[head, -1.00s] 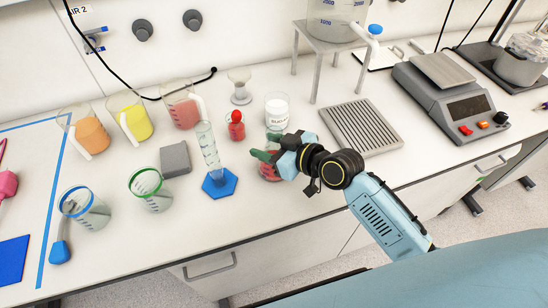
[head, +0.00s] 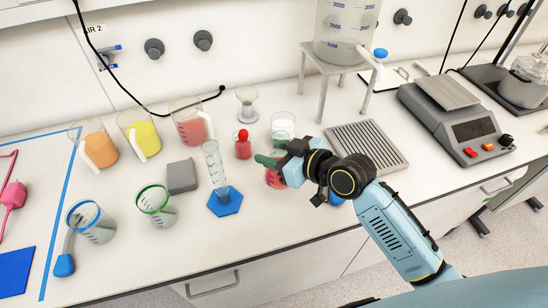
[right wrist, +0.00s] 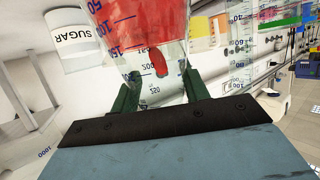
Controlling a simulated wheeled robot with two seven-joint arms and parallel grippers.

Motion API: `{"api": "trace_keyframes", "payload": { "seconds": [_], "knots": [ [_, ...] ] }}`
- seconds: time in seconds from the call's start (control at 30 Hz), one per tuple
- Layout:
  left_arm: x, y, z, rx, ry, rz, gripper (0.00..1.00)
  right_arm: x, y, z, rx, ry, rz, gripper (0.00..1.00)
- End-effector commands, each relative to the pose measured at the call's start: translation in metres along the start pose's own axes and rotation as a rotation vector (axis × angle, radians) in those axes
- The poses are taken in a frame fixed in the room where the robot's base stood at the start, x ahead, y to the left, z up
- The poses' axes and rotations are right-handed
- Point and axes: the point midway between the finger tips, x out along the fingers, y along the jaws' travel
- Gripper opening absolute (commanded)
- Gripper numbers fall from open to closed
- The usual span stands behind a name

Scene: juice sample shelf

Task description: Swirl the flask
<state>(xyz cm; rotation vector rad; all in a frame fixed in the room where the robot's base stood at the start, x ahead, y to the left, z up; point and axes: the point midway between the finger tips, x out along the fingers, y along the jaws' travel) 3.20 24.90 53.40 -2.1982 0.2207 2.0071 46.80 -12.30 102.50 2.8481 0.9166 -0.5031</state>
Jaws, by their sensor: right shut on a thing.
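The flask (head: 276,181) is clear glass with red liquid in its lower part and stands out in front of the sugar jar. My right gripper (head: 268,161) is shut on the flask from the right, its dark green fingers on either side of the glass. In the right wrist view, the flask (right wrist: 135,35) shows upside down, with printed volume marks and the red liquid towards the top edge. The gripper hides part of the flask in the head view. I cannot tell whether its base touches the bench. My left gripper is not in view.
The measuring cylinder (head: 213,170) on a blue hexagonal foot stands close left. A small red bottle (head: 243,148) and the sugar jar (head: 283,122) stand behind. A metal grate (head: 372,143) and a balance (head: 455,120) lie right. Several beakers stand left.

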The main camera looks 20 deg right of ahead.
Motion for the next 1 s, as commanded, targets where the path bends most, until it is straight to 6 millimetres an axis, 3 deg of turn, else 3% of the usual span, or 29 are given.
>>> {"api": "trace_keyframes", "payload": {
  "seconds": [0.2,0.57,1.0],
  "knots": [
    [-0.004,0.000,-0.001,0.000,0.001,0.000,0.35,-0.008,0.000,-0.023,-0.002,0.004,0.000,0.14],
    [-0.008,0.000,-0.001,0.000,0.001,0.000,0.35,-0.016,0.000,-0.046,0.000,0.003,0.000,0.14],
    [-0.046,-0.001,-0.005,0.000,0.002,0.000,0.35,-0.031,0.000,-0.085,-0.001,0.002,0.000,0.14]
  ]
}}
